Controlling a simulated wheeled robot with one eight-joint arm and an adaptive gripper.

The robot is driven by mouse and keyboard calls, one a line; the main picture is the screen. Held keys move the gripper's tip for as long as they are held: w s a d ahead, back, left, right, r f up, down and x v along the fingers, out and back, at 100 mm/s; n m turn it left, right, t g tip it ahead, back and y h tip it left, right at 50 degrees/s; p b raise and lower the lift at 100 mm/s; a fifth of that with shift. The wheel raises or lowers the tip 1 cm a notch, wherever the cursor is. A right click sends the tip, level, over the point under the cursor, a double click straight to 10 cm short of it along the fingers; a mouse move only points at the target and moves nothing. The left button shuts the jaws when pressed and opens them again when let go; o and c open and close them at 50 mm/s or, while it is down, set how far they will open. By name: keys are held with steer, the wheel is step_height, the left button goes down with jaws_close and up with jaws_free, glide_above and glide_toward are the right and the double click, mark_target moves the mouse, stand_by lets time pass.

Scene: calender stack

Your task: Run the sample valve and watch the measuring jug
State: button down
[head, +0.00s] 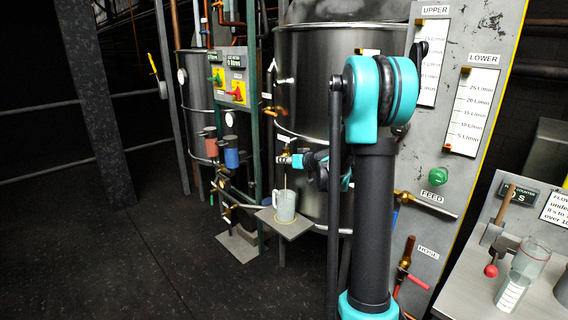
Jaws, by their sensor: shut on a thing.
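The measuring jug (284,207), pale and translucent with a handle on its left, stands upright on a small grey shelf (296,230) in front of the steel tank. The sample valve (285,160) is a small brass fitting on the tank above the jug. A thin pale stream (285,182) runs down from it into the jug. The level in the jug is too small to read. My gripper (298,160) is at the valve, shut on what looks like its handle. My arm hides part of the gripper and the tank.
A grey panel (455,25) to the right carries UPPER and LOWER gauges, a green FEED knob (438,176) and a HOSE valve (408,250). A bench at lower right holds a clear graduated vessel (522,268) and a hammer-like tool (497,215). Open dark floor lies left.

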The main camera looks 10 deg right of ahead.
steer(key=shift+w+a+r+g+h, duration=0.1)
steer(key=shift+r+g+h, duration=0.25)
steer(key=shift+g, duration=0.25)
steer(key=shift+w+a+r+g+h, duration=0.1)
steer(key=shift+r+g+h, duration=0.1)
steer(key=shift+g+h, duration=0.35)
steer(key=c, duration=1.5)
jaws_free()
steer(key=shift+d, duration=0.1)
steer(key=v, duration=1.2)
steer(key=shift+r, duration=0.15)
steer(key=shift+w, duration=0.1)
stand_by(3.4)
